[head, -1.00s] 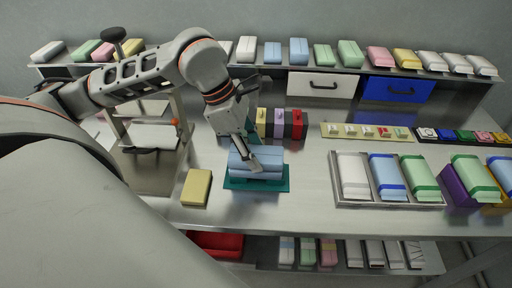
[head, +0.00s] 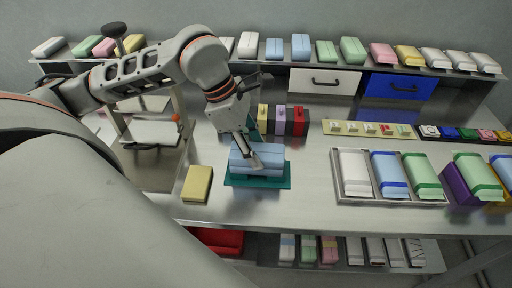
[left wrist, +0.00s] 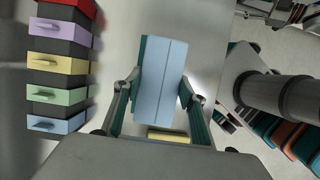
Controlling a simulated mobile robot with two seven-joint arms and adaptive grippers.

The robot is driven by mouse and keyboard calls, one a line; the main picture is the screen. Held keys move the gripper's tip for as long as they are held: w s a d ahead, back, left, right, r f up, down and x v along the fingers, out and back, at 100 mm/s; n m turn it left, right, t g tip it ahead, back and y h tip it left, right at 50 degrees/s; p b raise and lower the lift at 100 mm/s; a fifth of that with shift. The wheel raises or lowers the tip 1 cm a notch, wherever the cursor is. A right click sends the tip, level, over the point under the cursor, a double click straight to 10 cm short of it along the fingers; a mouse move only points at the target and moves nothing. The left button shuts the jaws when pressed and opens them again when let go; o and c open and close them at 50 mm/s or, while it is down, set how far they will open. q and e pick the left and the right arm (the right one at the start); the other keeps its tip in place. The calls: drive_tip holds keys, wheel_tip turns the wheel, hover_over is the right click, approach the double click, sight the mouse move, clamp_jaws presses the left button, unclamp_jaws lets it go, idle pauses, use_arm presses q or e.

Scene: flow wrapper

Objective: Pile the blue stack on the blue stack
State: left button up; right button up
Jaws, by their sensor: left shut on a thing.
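A light blue stack (head: 268,150) sits in my left gripper (head: 250,152) over the teal mat (head: 240,181) at the front of the table. It also shows in the left wrist view (left wrist: 161,85), lying between the two fingers of my left gripper (left wrist: 163,92), which is shut on it. Another light blue layer (head: 268,169) shows directly below, with the mat under it; I cannot tell whether the two touch. Another blue stack, with darker blue bands (head: 389,173), lies in the metal tray (head: 394,201) at the right. My right gripper is not in view.
A yellow block (head: 197,183) lies left of the mat. Dark holders with coloured fronts (head: 291,121) stand behind the mat. A shelf with coloured packs (head: 327,51) runs along the back. Bare table lies between mat and tray.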

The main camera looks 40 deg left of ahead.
use_arm(q)
drive_tip(key=o, duration=0.9)
drive_tip(key=v, duration=1.2)
